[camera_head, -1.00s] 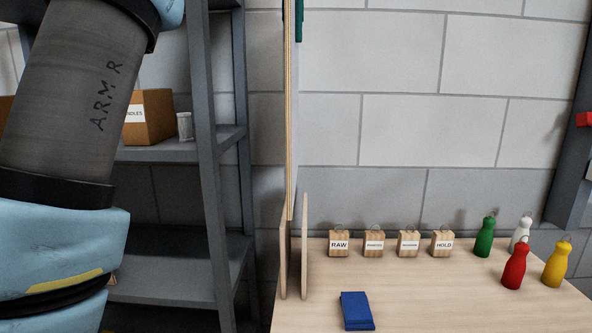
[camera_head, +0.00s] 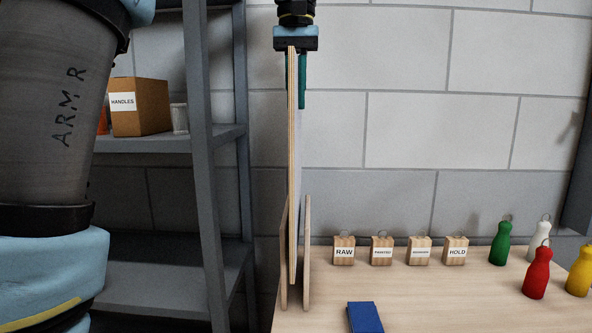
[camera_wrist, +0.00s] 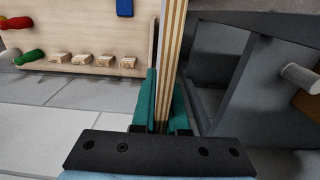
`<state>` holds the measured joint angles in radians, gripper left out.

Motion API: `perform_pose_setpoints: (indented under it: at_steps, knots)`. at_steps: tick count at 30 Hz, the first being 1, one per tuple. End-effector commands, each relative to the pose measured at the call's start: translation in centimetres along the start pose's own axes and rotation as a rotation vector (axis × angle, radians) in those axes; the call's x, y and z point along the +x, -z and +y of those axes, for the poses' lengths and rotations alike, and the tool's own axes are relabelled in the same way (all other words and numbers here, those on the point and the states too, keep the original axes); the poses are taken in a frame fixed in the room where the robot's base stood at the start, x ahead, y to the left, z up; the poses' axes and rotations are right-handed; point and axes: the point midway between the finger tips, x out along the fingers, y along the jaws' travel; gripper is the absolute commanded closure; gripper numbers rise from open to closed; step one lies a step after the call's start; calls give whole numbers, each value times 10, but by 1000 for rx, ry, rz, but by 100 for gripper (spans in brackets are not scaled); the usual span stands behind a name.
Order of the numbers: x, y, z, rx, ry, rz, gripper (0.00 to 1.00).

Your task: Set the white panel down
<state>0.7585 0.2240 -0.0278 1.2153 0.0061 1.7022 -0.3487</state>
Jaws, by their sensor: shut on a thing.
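The white panel (camera_head: 292,160) hangs upright and almost edge-on in the head view, its layered plywood edge facing me. My gripper (camera_head: 296,75) is shut on its top end from above. In the wrist view my gripper's teal fingers (camera_wrist: 165,105) lie on both sides of the panel (camera_wrist: 173,45). The panel's lower end is between two thin wooden uprights, the left upright (camera_head: 284,265) and the right upright (camera_head: 307,255), at the table's left end. I cannot tell whether its bottom edge touches anything.
On the table (camera_head: 330,310) are a blue block (camera_head: 365,318), several labelled wooden blocks (camera_head: 382,251) and coloured bottle shapes (camera_head: 537,275). A grey shelf unit (camera_head: 205,150) with a cardboard box (camera_head: 142,107) stands left. A block wall (camera_head: 430,130) is behind.

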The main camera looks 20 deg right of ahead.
Motion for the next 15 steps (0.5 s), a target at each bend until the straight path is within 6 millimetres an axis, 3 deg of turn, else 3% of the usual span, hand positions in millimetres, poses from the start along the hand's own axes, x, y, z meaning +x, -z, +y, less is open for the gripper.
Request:
perform_pose_setpoints:
  at_steps: [9, 15]
  knots:
    - [71, 0, 0, 0, 0, -1, 100]
    - [94, 0, 0, 0, 0, 1, 100]
